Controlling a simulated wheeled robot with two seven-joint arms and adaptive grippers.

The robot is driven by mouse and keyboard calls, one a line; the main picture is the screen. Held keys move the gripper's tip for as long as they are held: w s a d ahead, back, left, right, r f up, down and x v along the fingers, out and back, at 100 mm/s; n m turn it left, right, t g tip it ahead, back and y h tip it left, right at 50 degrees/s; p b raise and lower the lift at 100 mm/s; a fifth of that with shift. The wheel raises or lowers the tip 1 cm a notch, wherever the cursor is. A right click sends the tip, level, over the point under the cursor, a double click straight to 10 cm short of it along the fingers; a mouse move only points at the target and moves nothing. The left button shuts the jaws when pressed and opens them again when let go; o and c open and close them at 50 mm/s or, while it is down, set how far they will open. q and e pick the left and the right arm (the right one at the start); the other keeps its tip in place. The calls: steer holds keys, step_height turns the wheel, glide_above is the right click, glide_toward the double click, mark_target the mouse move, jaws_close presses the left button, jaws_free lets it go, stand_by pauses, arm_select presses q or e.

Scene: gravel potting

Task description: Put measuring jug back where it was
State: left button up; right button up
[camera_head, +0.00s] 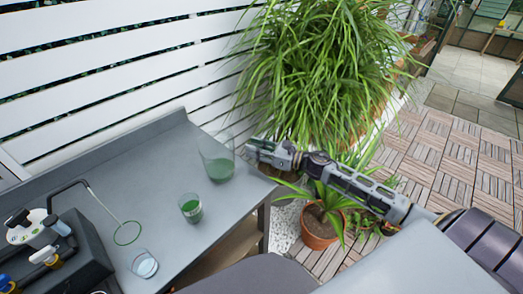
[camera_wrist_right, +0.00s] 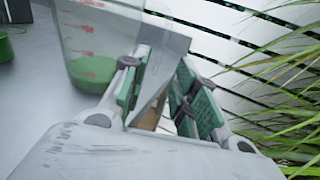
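The clear measuring jug (camera_head: 217,160) stands upright on the grey bench near its right end, with green contents in its lower part. In the right wrist view the jug (camera_wrist_right: 88,45) shows red markings and stands to the left of the fingers. My right gripper (camera_head: 252,149) reaches in from the right, just beside the jug in the head view. In the wrist view its two green-padded fingers (camera_wrist_right: 163,62) are apart, with no object held between them. I cannot tell whether a finger touches the jug. My left gripper is out of view.
On the bench (camera_head: 150,190), a small glass with green contents (camera_head: 190,208) and a clear glass (camera_head: 144,264) stand nearer. A dark box with valves (camera_head: 62,262) and a thin hose is at left. A leafy plant (camera_head: 310,80) and a potted plant (camera_head: 318,225) stand right.

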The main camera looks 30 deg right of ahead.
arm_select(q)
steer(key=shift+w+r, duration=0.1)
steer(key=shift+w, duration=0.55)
arm_select(e)
steer(key=shift+v, duration=1.15)
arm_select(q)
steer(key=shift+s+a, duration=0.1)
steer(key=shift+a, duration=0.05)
